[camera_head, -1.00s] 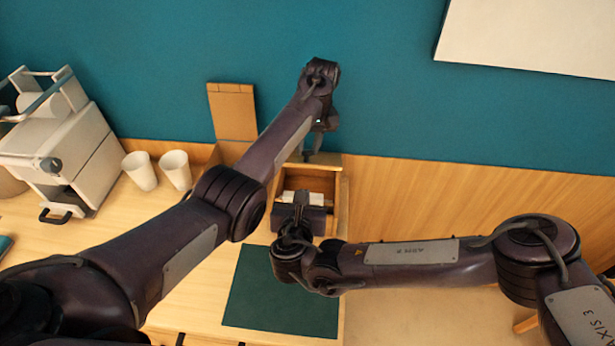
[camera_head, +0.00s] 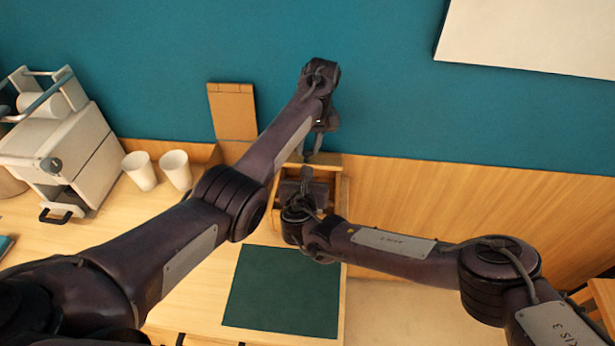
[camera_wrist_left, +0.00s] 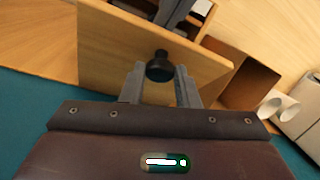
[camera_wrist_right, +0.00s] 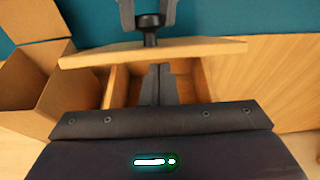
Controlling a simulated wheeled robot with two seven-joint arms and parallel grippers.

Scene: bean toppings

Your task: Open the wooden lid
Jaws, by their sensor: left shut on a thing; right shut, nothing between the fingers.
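The wooden lid (camera_wrist_left: 105,60) is a light wood panel with a round black knob (camera_wrist_left: 159,66). My left gripper (camera_head: 312,156) is shut on the knob. In the right wrist view the lid (camera_wrist_right: 215,47) is nearly edge-on, raised above the wooden box (camera_wrist_right: 196,85), with the left fingers at the knob above it. The box's compartments show below the lid. My right gripper (camera_wrist_right: 160,70) is shut and empty, its fingertips at the open box just under the lid. In the head view my arms hide much of the box (camera_head: 341,190).
Two white cups (camera_head: 139,170) and a white machine (camera_head: 75,140) stand to the left. An open cardboard box (camera_wrist_right: 70,80) is beside the wooden box. A dark green mat (camera_head: 283,292) lies clear in front. A teal wall is behind.

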